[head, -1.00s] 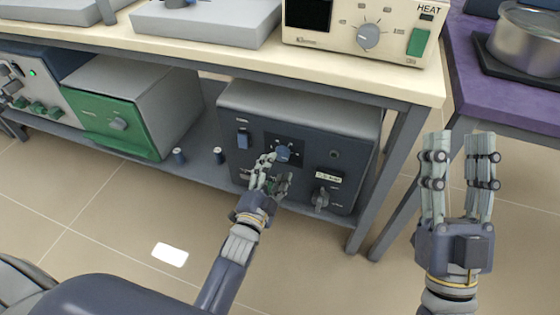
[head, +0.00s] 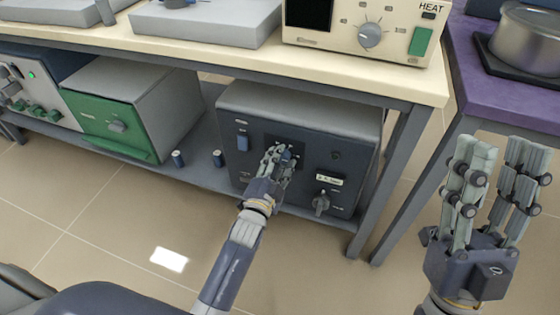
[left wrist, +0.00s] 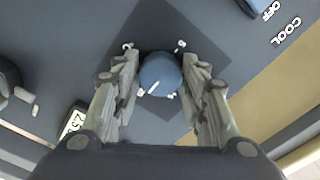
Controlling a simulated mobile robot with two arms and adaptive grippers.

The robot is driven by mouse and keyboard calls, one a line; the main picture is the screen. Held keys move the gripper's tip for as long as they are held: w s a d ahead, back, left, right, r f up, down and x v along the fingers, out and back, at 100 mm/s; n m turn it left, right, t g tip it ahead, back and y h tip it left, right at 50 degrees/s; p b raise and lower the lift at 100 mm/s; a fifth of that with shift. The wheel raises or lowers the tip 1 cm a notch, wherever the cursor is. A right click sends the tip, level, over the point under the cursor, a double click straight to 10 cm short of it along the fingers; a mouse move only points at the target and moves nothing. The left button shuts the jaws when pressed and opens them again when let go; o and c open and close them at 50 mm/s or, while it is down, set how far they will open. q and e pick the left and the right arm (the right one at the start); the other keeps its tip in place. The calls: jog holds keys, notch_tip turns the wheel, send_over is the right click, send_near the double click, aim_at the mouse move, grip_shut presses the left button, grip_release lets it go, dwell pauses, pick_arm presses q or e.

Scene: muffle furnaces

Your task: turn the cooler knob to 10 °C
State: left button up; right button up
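The cooler (head: 300,110) is a dark box with a grey top on the lower shelf. Its blue round knob (left wrist: 160,74) sits on a dark square dial plate, with a white pointer line toward the lower left in the left wrist view. My left gripper (head: 278,156) is at the dial in the head view and partly covers the knob. In the left wrist view its open fingers (left wrist: 160,80) stand on both sides of the knob with small gaps. My right gripper (head: 496,150) is open and empty, raised at the right. The scale marks are mostly hidden.
A small display (head: 329,180) and a second, dark knob (head: 321,203) are on the cooler front, right of the dial. A blue switch (head: 242,141) is left of it. A green-fronted box (head: 110,125) stands left. The table edge (head: 250,62) overhangs the shelf.

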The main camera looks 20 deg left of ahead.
pick_arm(q)
jog(key=c, duration=0.4)
jog(key=shift+o, duration=0.2)
